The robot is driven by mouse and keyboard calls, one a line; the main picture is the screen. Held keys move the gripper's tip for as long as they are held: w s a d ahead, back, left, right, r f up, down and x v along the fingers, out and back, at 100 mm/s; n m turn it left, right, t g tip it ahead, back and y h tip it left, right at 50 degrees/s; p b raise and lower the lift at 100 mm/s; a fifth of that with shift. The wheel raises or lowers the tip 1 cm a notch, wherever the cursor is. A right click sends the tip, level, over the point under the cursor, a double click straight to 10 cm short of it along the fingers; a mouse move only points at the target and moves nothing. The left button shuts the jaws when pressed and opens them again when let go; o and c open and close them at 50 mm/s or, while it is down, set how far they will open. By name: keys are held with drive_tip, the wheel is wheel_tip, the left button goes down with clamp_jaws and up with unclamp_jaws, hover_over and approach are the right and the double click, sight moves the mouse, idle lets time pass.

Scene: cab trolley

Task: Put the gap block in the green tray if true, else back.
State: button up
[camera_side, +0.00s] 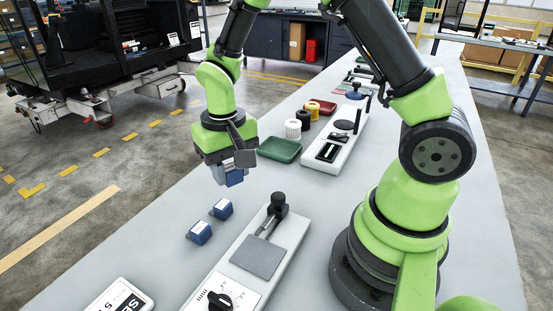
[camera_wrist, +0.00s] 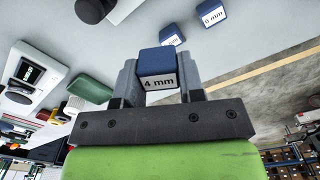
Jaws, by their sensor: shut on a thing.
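My gripper (camera_side: 234,168) is shut on a blue block with a white label, the 4 mm block (camera_wrist: 158,70), and holds it above the table. In the side view the held block (camera_side: 235,178) shows below the fingers. Two more blue blocks rest on the table: one (camera_side: 222,209) and another (camera_side: 199,233) nearer the front. In the wrist view one of these (camera_wrist: 211,13) reads 6 mm; the label of the other (camera_wrist: 171,37) is partly hidden. The green tray (camera_side: 280,149) lies to the right of my gripper and looks empty; it also shows in the wrist view (camera_wrist: 91,89).
A white fixture (camera_side: 259,257) with a grey plate, a black knob and a dial stands in front. A second white board (camera_side: 340,140) carries a small display. A white sign (camera_side: 120,297) lies at the front left. White, yellow and red cylinders (camera_side: 304,118) stand behind the tray.

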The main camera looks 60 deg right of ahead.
drive_tip(key=w+d+m, duration=0.6)
drive_tip(key=d, duration=0.6)
drive_tip(key=m, duration=0.7)
hover_over(279, 151)
wheel_tip(279, 151, down, 7)
drive_tip(key=shift+r, duration=0.1)
drive_tip(key=shift+f, duration=2.1)
drive_tip(key=o, duration=1)
drive_tip(key=shift+f, duration=0.15)
